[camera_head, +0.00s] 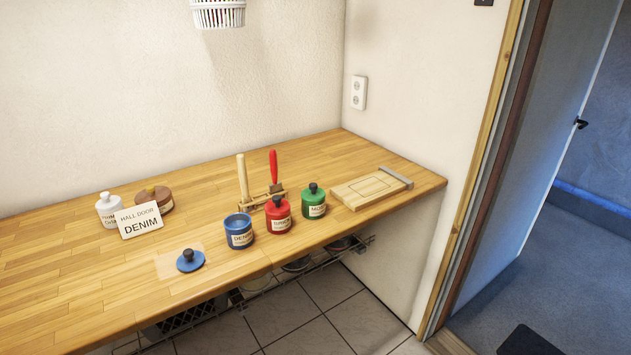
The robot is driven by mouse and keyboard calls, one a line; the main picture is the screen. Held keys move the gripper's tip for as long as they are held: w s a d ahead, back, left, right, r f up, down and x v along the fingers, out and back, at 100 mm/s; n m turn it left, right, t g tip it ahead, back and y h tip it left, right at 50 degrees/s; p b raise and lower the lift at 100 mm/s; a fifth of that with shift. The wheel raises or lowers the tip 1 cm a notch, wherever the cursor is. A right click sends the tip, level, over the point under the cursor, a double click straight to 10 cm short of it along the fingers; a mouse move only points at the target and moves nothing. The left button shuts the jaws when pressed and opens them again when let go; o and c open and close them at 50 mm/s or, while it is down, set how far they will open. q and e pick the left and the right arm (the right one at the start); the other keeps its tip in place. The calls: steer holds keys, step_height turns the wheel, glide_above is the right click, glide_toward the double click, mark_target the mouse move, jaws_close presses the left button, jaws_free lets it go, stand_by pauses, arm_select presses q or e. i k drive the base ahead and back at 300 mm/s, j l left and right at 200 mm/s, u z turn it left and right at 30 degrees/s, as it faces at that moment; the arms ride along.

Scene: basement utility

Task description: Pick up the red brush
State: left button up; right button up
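The red brush (273,167) stands upright in a small wooden rack (262,198) on the wooden counter. Its red handle points up; its lower end is hidden behind the rack and the red jar. A second brush with a pale wood handle (242,177) stands just left of it in the same rack. Neither of my grippers is in view.
In front of the rack stand an open blue jar (239,238), a lidded red jar (278,222) and a lidded green jar (314,207). A blue lid (190,261), a DENIM sign (139,220) and a wooden board (368,190) also lie on the counter (60,290).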

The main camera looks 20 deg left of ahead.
mark_target(275, 187)
steer(key=i+l+u, duration=0.15)
steer(key=u, duration=0.3)
steer(key=i+l+u, duration=0.25)
steer(key=u, duration=0.2)
steer(key=i+l+u, duration=0.1)
steer(key=l, duration=0.2)
steer(key=i+l, duration=0.15)
steer(key=i+l+u, duration=0.15)
steer(key=l, duration=0.25)
steer(key=k, duration=0.05)
